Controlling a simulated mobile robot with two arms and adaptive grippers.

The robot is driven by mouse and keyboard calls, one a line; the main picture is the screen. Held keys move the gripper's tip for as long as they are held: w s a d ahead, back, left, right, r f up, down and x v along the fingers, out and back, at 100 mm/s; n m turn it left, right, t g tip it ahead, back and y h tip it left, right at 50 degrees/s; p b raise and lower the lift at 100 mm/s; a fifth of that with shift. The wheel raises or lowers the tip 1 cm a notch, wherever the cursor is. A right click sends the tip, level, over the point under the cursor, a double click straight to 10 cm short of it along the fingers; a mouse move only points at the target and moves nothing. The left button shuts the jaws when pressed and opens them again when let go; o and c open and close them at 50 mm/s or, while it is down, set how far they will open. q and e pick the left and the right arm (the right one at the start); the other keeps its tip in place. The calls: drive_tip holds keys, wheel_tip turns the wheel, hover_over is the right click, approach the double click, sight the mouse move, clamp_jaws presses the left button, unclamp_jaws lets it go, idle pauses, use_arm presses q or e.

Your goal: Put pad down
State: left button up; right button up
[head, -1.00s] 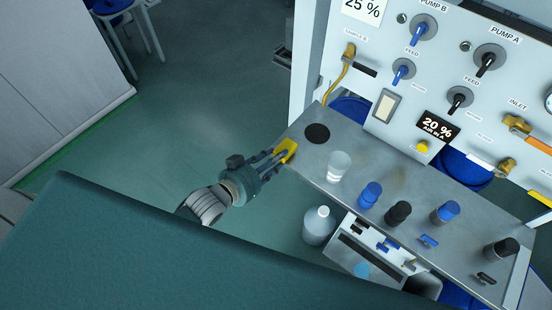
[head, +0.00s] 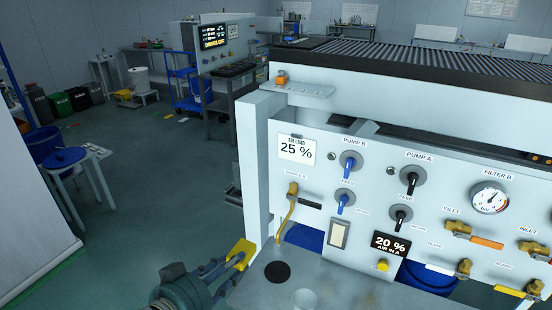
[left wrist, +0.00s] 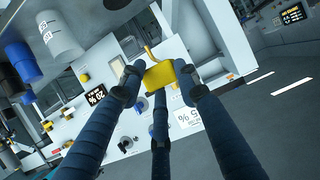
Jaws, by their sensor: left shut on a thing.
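A yellow pad (head: 241,252) is held at the tips of my left gripper (head: 228,269), at the left end of the grey bench top (head: 345,293). In the left wrist view, the fingers of my left gripper (left wrist: 160,82) close around the pad (left wrist: 166,75). A flat black disc (head: 277,271) lies on the bench top, just right of the pad. Whether the pad touches the bench cannot be told. My right gripper is not in view.
The white panel (head: 348,195) with valves and knobs rises behind the bench top, with a pale post (head: 251,170) at its left. Open floor (head: 165,185) lies to the left.

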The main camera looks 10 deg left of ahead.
use_arm(q)
drive_tip(key=s+a+r+m+g+h, duration=0.3)
drive_tip(key=s+r+m+g+h, duration=0.2)
drive_tip(key=s+m+h, duration=0.1)
drive_tip(key=shift+s+a+r+m+h+b, duration=0.15)
drive_tip(key=shift+s+r+m+h+b, duration=0.25)
drive_tip(key=shift+s, duration=0.8)
